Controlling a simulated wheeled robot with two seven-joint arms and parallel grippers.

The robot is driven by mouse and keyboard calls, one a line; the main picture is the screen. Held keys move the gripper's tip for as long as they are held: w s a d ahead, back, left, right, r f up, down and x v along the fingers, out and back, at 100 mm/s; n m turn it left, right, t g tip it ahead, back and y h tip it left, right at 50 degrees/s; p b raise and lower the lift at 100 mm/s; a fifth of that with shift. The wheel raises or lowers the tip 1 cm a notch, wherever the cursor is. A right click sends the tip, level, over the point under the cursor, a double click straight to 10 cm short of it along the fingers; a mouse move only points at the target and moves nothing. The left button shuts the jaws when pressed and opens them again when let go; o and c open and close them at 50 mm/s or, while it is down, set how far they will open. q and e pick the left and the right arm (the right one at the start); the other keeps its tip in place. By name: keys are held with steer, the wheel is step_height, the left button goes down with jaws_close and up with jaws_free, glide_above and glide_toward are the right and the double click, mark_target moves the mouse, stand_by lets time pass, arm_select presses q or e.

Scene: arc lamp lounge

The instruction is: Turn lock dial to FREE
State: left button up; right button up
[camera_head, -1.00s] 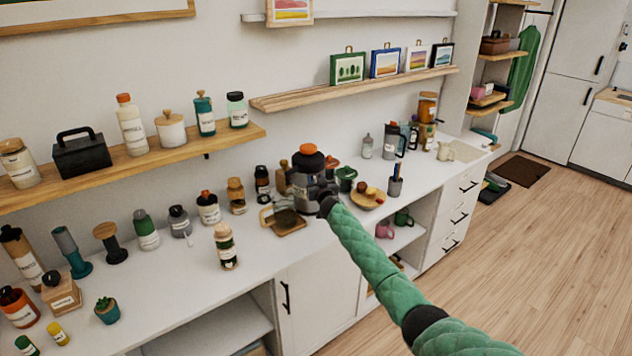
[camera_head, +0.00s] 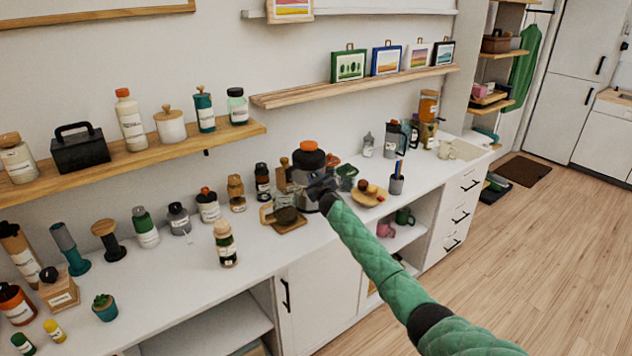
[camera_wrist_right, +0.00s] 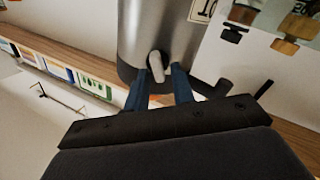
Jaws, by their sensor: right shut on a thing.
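A grey metal canister with a black lid and orange top (camera_head: 308,158) stands on the white counter. In the right wrist view its silver body with a dark base band (camera_wrist_right: 160,30) fills the upper middle. A short grey knob (camera_wrist_right: 156,66), seemingly the lock dial, sticks out low on that body. My right gripper (camera_head: 320,188) reaches the canister's front. Its blue fingers (camera_wrist_right: 158,85) stand on either side of the knob and are shut on it. The word FREE and any dial marks cannot be read. My left gripper is not in view.
A wooden board (camera_head: 290,222) with a dark cup lies just left of the canister. A plate of small items (camera_head: 370,198) stands right of it, near a green pot (camera_head: 346,176). A labelled jar (camera_head: 225,243) stands near the counter's front edge. Several jars line the back.

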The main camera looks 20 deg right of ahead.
steer(key=n, duration=0.2)
steer(key=n+b, duration=0.2)
steer(key=n, duration=0.1)
steer(key=shift+a+f+n, duration=0.25)
steer(key=shift+n, duration=0.05)
steer(key=n+b, duration=0.1)
steer(key=n, duration=0.2)
steer(key=shift+f+n, duration=0.15)
steer(key=shift+n, duration=0.15)
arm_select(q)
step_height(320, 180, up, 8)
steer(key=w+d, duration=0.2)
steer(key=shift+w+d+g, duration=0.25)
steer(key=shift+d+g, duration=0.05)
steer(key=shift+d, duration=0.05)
arm_select(e)
steer(key=shift+a+f+n, duration=0.1)
steer(key=shift+n, duration=0.8)
steer(key=shift+a+f+n, duration=0.1)
steer(key=shift+n, duration=0.8)
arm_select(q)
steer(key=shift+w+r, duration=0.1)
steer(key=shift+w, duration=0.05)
arm_select(e)
steer(key=o, duration=0.7)
